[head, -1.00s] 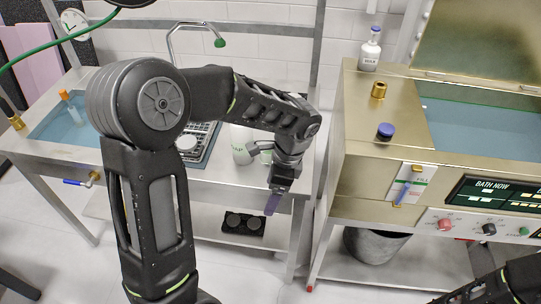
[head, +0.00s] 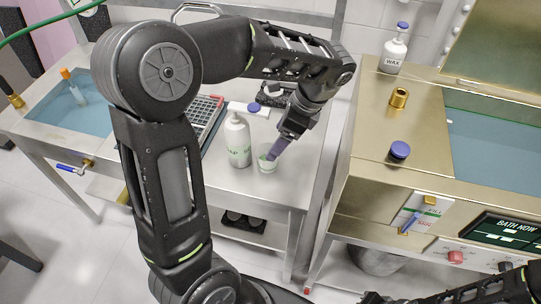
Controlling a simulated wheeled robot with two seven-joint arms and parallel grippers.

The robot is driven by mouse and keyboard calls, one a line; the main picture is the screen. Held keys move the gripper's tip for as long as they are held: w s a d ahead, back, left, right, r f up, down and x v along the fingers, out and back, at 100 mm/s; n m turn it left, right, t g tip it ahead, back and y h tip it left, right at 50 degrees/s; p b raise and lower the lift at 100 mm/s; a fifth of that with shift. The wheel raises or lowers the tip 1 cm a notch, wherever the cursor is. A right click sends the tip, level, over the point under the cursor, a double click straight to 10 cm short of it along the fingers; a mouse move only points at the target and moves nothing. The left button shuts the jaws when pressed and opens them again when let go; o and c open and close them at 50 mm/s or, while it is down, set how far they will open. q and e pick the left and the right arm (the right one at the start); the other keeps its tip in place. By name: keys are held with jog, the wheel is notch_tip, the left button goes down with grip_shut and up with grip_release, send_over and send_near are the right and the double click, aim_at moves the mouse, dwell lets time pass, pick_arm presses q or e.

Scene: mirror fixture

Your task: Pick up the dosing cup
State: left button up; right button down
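The dosing cup (head: 267,165) is a small, clear, whitish cup with a green mark. It stands upright on the steel bench, just right of a white pump bottle (head: 237,145). My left gripper (head: 276,151) comes down from the upper right, with its purple-blue fingertips at the cup's rim. The fingers overlap each other in this view, so I cannot tell whether they are apart or touching the cup. Part of my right arm shows at the bottom right; its gripper is not visible.
A rack (head: 205,118) stands left of the pump bottle, with a sink basin (head: 70,105) further left. The bench's right edge is close to the cup. Beyond a gap stands a brass-topped bath unit (head: 365,130) with a wax bottle (head: 394,55).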

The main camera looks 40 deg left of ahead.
pick_arm(q)
jog(key=shift+x, duration=1.35)
jog(key=shift+w, duration=0.1)
jog(key=shift+p+x, duration=0.55)
jog(key=shift+x, duration=2.05)
jog(key=c, duration=1.4)
